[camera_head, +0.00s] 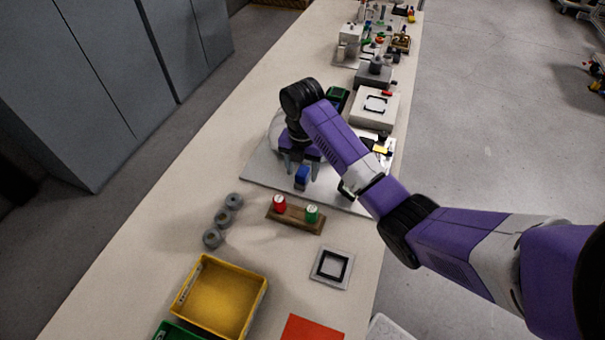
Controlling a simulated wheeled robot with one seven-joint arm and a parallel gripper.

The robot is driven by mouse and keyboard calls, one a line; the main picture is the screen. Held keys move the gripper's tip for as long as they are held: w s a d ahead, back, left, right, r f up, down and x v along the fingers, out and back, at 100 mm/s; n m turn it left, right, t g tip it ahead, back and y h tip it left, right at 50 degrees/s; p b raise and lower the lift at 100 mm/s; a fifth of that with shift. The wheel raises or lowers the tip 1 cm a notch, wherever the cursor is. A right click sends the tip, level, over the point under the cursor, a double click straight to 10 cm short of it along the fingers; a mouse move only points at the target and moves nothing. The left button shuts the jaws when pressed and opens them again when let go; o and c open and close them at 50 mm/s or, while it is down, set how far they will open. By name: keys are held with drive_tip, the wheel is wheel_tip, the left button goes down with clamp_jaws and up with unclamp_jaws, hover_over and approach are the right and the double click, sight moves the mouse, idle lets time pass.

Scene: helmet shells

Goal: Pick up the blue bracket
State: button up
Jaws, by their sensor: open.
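The blue bracket (302,176) is a small blue piece standing near the front edge of a grey plate (262,171) on the long table. My gripper (300,170) points down right at the bracket, with its fingers close behind or around it. Whether the fingers touch it is too small to tell. The jaws are open. A rounded white shell (276,130) is partly hidden behind my wrist. Another small blue part shows behind my purple arm, mostly hidden.
In front of the plate, a wooden block (295,219) holds a red button (280,203) and a green button (312,213). Several grey rings (223,217), a yellow bin (220,297) and a square frame (332,267) lie nearer. A white box (375,107) stands behind. The table's left side is clear.

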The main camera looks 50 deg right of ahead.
drive_tip(key=shift+f, duration=0.5)
clamp_jaws()
drive_tip(key=shift+r, duration=0.1)
